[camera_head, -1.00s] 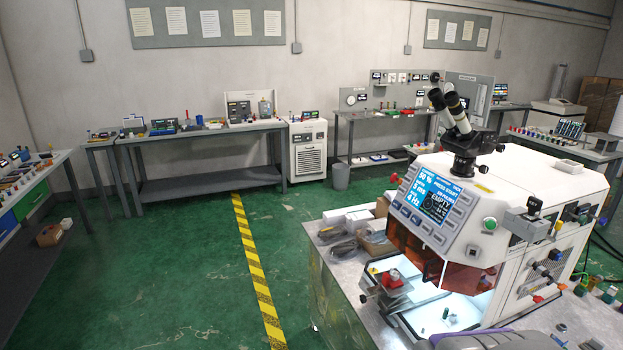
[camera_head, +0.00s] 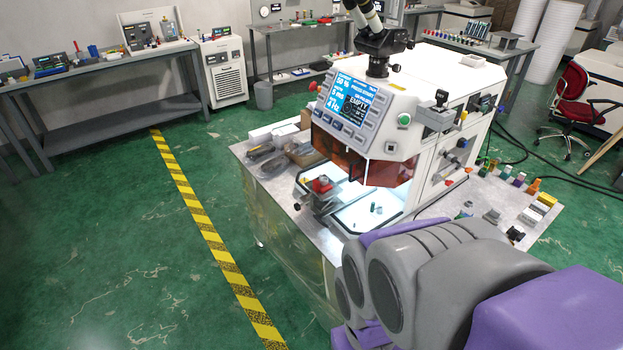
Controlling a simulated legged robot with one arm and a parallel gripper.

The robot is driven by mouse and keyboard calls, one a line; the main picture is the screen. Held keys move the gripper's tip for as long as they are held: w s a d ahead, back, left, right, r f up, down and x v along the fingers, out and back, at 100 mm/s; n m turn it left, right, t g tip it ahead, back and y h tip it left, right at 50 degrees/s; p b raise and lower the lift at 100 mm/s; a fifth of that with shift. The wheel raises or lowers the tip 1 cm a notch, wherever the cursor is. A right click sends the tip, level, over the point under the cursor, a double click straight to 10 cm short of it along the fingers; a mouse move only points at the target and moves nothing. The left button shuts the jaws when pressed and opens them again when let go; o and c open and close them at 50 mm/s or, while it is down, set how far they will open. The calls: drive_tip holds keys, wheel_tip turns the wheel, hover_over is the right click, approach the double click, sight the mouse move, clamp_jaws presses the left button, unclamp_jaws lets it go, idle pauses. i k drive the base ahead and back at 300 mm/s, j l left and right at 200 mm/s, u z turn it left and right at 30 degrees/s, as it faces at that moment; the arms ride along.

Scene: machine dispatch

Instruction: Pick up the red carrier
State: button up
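A small red block (camera_head: 320,187), which looks like the red carrier, sits at the front left of the white machine (camera_head: 400,125), by its lit, open work bay. A small grey part shows on top of it. My grey and purple arm fills the lower right of the view, in front of the machine's table. The fingers of my gripper are not in view, so I cannot see whether it holds anything.
The machine stands on a metal-topped table (camera_head: 262,190). Small dark green pieces (camera_head: 376,208) lie in its bay. Several coloured pieces (camera_head: 518,180) line the table's right side. Green floor with a yellow-striped line (camera_head: 205,225) is clear on the left.

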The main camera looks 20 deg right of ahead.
sight(322, 186)
drive_tip(key=i+j+z, duration=0.1)
drive_tip(key=z, duration=0.25)
drive_tip(key=i+j+z, duration=0.2)
drive_tip(key=z, duration=0.15)
drive_tip(key=i+j+z, duration=0.35)
drive_tip(key=k+l, duration=0.1)
